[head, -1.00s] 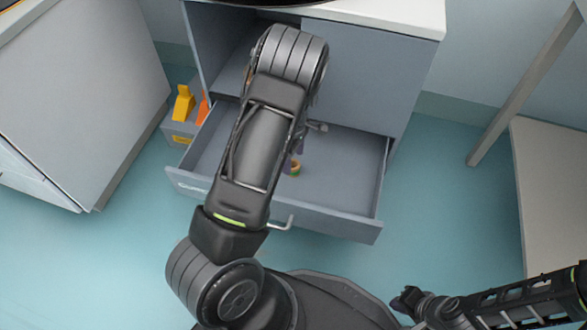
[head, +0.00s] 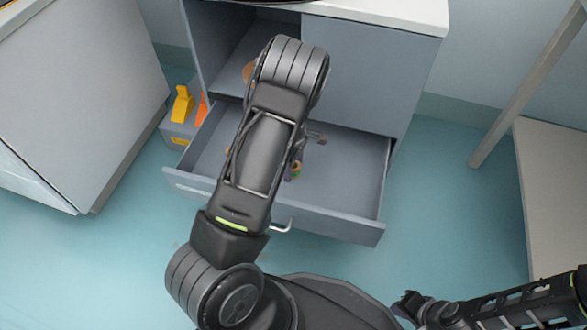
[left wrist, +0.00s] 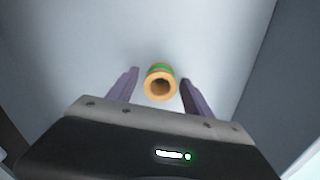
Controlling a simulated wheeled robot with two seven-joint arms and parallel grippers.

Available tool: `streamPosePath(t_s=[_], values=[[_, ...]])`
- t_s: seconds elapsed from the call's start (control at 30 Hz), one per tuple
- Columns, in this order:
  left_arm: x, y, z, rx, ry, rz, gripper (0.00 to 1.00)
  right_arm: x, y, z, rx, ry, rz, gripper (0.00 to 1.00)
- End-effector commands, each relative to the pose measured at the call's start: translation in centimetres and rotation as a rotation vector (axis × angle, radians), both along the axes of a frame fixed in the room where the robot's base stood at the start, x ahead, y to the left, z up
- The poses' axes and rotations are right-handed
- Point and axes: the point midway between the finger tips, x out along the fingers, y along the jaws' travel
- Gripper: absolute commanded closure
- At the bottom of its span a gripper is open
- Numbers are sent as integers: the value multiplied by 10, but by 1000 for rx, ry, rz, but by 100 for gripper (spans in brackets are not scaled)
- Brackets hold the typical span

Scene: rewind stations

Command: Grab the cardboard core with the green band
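The cardboard core with the green band (left wrist: 161,83) stands between the two purple fingers of my left gripper (left wrist: 158,90) in the left wrist view, its open end facing the camera. A gap shows on both sides, so the gripper is open and not holding it. In the head view a small part of the core (head: 296,171) shows in the open drawer (head: 345,205), beside my left arm. My arm hides most of the left gripper there. My right gripper (head: 405,303) is at the lower right, far from the drawer; its fingers are too small and dark to read.
The drawer's walls and front surround the left gripper. Above it is an open compartment with a brown round thing (head: 249,72), partly hidden. A grey bin (head: 176,131) with yellow and orange items stands left of the drawer. A pale table (head: 550,190) is at the right.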

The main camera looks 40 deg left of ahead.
Motion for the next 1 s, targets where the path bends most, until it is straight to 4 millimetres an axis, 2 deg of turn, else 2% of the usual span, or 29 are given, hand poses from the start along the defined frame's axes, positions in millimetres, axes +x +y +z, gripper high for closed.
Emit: streamPosePath(t_s=[0.07,0.7,1.0], values=[[0,0,0,0,0,0,48,0,0,0,0,0,0,100],[0,0,0,0,0,0,100,0,0,0,0,0,0,100],[0,0,3,0,0,0,100,0,0,2,0,1,0,100]])
